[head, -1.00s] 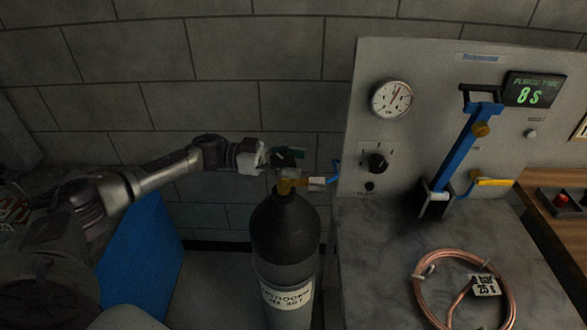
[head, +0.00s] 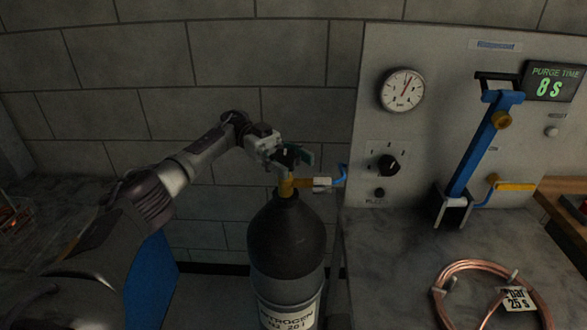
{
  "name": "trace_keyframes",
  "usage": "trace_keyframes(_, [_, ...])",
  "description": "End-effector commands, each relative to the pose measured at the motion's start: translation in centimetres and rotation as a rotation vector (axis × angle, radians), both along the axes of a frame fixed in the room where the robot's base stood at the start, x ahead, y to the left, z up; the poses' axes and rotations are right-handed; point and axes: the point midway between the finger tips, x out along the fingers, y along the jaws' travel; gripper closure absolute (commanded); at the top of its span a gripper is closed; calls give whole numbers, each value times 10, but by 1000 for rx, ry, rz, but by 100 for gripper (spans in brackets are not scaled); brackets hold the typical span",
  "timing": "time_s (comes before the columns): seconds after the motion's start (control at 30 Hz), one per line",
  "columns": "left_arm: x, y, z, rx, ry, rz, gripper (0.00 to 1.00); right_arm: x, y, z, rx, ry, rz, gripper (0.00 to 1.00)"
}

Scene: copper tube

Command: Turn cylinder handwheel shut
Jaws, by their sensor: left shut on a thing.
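The dark gas cylinder (head: 287,240) stands upright against the block wall, with a white nitrogen label low on its body. A brass valve (head: 286,187) sits on its neck. The dark green handwheel (head: 302,155) is on top of the valve and is partly hidden by the gripper. My left gripper (head: 287,157) comes in from the left at the valve top and is shut on the handwheel. My right gripper is not in view.
A panel right of the cylinder carries a round gauge (head: 402,90), a black knob (head: 388,165) and a purge display (head: 556,80) reading 8 s. A blue lever (head: 480,140) stands before it. A copper coil (head: 462,270) lies on the bench.

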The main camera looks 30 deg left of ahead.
Motion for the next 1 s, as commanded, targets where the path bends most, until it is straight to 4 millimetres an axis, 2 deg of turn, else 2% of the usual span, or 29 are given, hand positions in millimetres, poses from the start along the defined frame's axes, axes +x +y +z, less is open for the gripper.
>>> trace_keyframes(0.47, [0,-1,0,-2,0,-12,73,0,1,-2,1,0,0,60])
trace_keyframes(0.5, [0,-1,0,-2,0,-12,31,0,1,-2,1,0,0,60])
trace_keyframes(0.57, [0,0,0,-1,-1,-12,23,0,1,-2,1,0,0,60])
trace_keyframes(0.87, [0,0,1,-1,-1,-11,23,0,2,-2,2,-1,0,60])
trace_keyframes(1.0, [0,0,11,-1,-4,-11,23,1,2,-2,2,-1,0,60])
